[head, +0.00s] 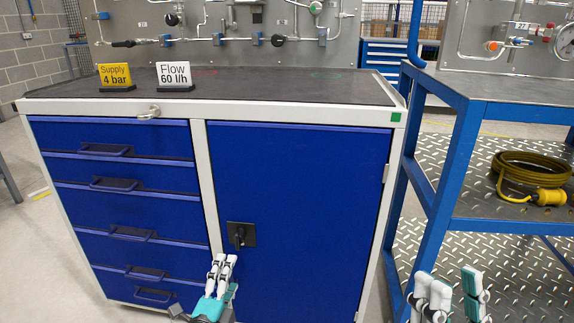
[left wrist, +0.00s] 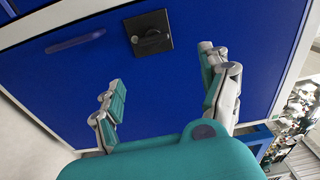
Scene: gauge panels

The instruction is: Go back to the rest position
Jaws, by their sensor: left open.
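My left gripper (head: 222,264) is low in front of the blue cabinet (head: 300,180), just below the black door latch (head: 241,235). In the left wrist view my left gripper (left wrist: 162,72) is open and empty, its two fingers apart. The latch (left wrist: 148,33) shows beyond the fingertips, and I see no contact with it. My right gripper (head: 452,278) is at the bottom right, in front of the blue-framed cart. Its fingers stand apart with nothing between them.
A yellow "Supply 4 bar" sign (head: 116,76) and a white "Flow 60 l/h" sign (head: 175,76) stand on the cabinet top. A blue-framed cart (head: 440,160) stands close on the right, with a coiled yellow hose (head: 535,160) on its shelf. Pipe panels (head: 230,50) rise behind.

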